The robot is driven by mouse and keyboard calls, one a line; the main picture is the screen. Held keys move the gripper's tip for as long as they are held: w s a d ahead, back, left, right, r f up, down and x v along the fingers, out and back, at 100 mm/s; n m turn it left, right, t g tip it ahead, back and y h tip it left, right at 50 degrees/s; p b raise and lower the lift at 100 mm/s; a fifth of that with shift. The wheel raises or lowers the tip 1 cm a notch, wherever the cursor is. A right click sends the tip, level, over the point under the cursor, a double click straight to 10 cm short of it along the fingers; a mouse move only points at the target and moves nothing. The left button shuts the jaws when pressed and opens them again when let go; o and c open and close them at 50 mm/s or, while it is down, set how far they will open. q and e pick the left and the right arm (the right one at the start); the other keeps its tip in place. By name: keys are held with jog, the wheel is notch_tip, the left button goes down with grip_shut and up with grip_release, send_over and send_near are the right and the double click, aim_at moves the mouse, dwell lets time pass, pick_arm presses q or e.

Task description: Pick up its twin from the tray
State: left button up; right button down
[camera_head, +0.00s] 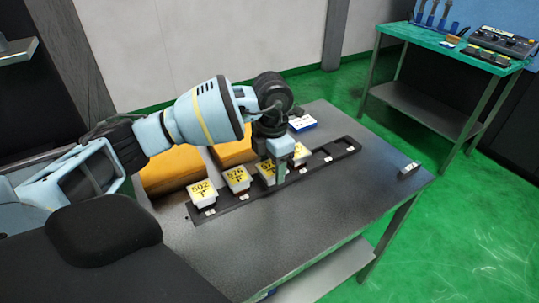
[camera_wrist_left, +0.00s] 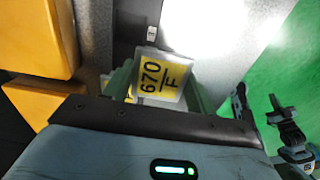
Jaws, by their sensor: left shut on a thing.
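My left gripper (camera_head: 280,168) is low over the black tray (camera_head: 345,148) and shut on a small pale block with a yellow label. In the left wrist view this block (camera_wrist_left: 160,76) reads "670 F" and sits between my green fingers (camera_wrist_left: 163,90). In the head view the gripper partly hides the blocks around it, so I cannot tell whether the held one touches the tray. Similar blocks stand in the tray: a left one (camera_head: 202,193) that seems to read "602", and another (camera_head: 238,178) beside it. My right gripper is not in view.
Orange-yellow containers (camera_head: 172,168) stand behind the tray. A blue-and-white box (camera_head: 302,123) lies past the gripper. A small grey object (camera_head: 409,169) is near the table's right edge. The dark table (camera_head: 290,222) is clear in front. A green-topped bench (camera_head: 430,42) stands farther back.

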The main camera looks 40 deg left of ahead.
pick_arm(q)
jog(key=s+d+r, duration=0.1)
jog(key=s+d, duration=0.6)
jog(key=shift+s, duration=0.1)
